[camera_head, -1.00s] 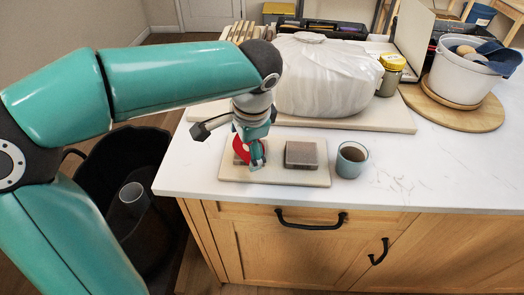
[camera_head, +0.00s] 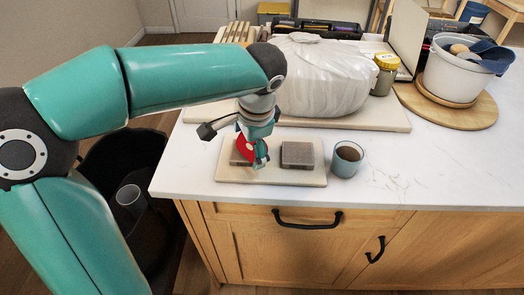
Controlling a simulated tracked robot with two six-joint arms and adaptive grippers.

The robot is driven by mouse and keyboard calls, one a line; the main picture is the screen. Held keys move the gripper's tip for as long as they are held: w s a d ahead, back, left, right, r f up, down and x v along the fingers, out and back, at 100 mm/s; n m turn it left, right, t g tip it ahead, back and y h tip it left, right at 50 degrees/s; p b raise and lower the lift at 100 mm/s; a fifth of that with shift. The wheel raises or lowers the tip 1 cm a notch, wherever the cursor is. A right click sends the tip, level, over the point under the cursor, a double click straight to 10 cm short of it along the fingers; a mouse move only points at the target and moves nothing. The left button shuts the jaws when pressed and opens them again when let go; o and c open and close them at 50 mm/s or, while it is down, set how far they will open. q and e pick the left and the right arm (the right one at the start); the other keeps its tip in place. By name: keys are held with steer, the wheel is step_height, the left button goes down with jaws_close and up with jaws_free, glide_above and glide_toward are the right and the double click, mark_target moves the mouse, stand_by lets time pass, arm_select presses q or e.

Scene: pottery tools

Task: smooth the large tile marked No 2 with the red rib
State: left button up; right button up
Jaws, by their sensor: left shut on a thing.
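My left gripper (camera_head: 257,158) points down over the left part of a pale board and is shut on a red rib (camera_head: 244,146). The rib is a flat red piece held at a tilt. Below and behind it is a grey-brown tile (camera_head: 236,158), partly hidden by the rib and gripper; I cannot tell whether the rib touches it. A second grey-brown tile (camera_head: 298,154) lies to the right on the same board (camera_head: 284,177). No marking is readable on either tile. My right gripper is not in view.
A cup of brown liquid (camera_head: 347,159) stands right of the board. Behind are a plastic-wrapped lump (camera_head: 325,80), a yellow-lidded jar (camera_head: 385,73) and a white bucket (camera_head: 458,73) on a round wooden board (camera_head: 487,112). The counter's front right is clear. A dark bin (camera_head: 128,165) stands left.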

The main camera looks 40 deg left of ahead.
arm_select(q)
steer(key=shift+w+d+f+p, duration=0.1)
steer(key=shift+w+d+p, duration=0.05)
steer(key=shift+w, duration=0.3)
steer(key=shift+w+d+f+p, duration=0.1)
steer(key=shift+w+p, duration=0.05)
steer(key=shift+w, duration=0.3)
steer(key=shift+w, duration=0.15)
steer(key=shift+w+d+f+p, duration=0.1)
steer(key=shift+w+d+p, duration=0.2)
steer(key=shift+w, duration=0.3)
steer(key=shift+w+p, duration=0.35)
steer(key=shift+w, duration=0.05)
steer(key=shift+w+d, duration=0.15)
steer(key=shift+w, duration=0.3)
steer(key=shift+r+p, duration=1.25)
steer(key=shift+r, duration=0.05)
steer(key=shift+f, duration=0.1)
